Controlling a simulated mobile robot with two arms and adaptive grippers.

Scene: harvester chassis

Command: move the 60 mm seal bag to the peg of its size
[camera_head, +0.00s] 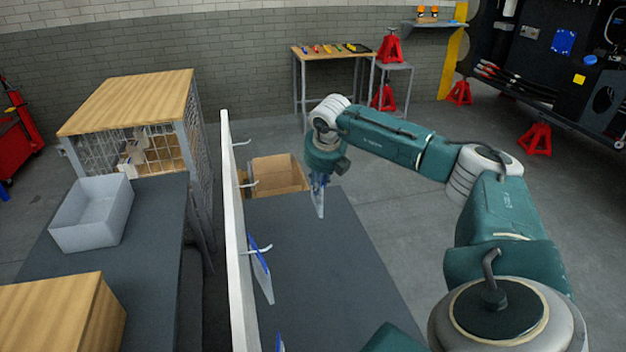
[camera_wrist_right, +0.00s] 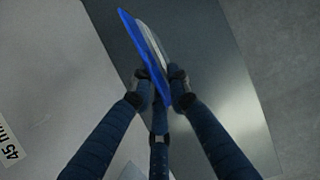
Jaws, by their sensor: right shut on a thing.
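My right gripper (camera_head: 320,178) is shut on a clear seal bag (camera_head: 319,203) with a blue top edge, which hangs below it over the dark table. The wrist view shows the fingers (camera_wrist_right: 160,88) closed on this bag's blue edge (camera_wrist_right: 143,55). No size can be read on it. A white upright board (camera_head: 232,230) stands left of the gripper, apart from the bag. Its far peg (camera_head: 242,143) and second peg (camera_head: 250,184) look empty. A nearer peg (camera_head: 259,250) carries another blue-topped bag (camera_head: 262,275). My left gripper is out of view.
A cut-off label (camera_wrist_right: 10,142) starting with 45 shows in the wrist view. A cardboard box (camera_head: 278,174) is beyond the board's far pegs. The dark table (camera_head: 330,270) right of the board is mostly clear. A grey bin (camera_head: 92,225) stands left of the board.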

